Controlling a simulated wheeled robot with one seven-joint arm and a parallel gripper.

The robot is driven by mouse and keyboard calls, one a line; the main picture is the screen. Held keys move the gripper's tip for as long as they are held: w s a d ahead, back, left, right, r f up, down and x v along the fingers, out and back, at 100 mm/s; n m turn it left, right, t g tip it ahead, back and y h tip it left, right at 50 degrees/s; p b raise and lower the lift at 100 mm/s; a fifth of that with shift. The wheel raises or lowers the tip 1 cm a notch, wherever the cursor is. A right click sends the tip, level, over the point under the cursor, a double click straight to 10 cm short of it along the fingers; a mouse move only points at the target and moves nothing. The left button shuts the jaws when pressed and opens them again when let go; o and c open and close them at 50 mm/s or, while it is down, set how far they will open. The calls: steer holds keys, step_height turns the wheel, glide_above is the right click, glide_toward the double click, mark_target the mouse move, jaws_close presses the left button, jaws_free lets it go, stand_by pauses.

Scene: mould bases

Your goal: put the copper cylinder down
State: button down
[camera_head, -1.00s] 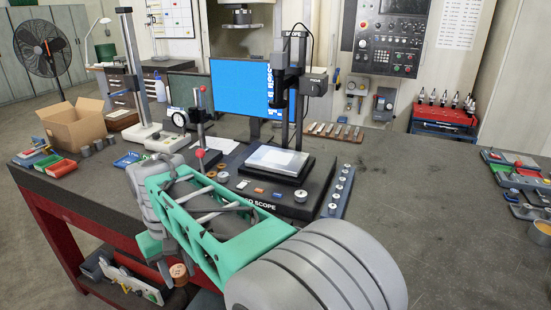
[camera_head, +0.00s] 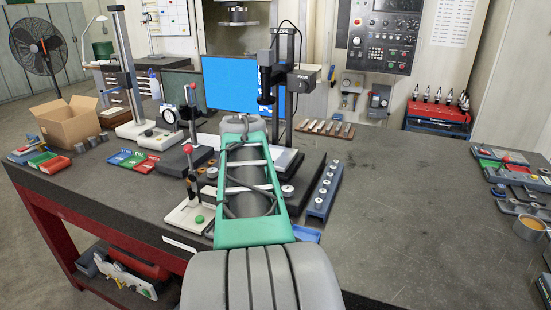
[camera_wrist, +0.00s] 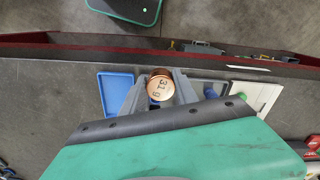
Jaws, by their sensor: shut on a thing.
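The copper cylinder (camera_wrist: 160,88) is in the wrist view, its round marked end facing the camera. My gripper (camera_wrist: 159,79) is shut on it, with one grey finger on each side. A blue tray (camera_wrist: 114,88) lies on the table just left of the held cylinder in the wrist view; part of it is behind a finger. Its edge also shows in the head view (camera_head: 307,235), right of my arm. In the head view my arm hides the gripper and the cylinder. I cannot tell how high the cylinder is above the table.
A white-based stand with a green knob (camera_head: 190,214) is close left of my arm. A dark rail with several round pieces (camera_head: 325,190) is to the right, and the scope stands behind.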

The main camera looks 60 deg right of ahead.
steer(key=s+d+r+m, duration=0.2)
steer(key=s+d+m, duration=0.4)
steer(key=s, duration=0.6)
steer(key=s+r+m, duration=0.3)
steer(key=s+m, duration=0.6)
steer(key=s, duration=1.3)
steer(key=p, duration=0.3)
glide_above(353, 266)
step_height(353, 266, down, 10)
steer(key=shift+r, duration=0.1)
step_height(353, 266, down, 3)
steer(key=shift+r, duration=0.1)
steer(key=shift+f, duration=0.35)
steer(key=shift+f, duration=0.1)
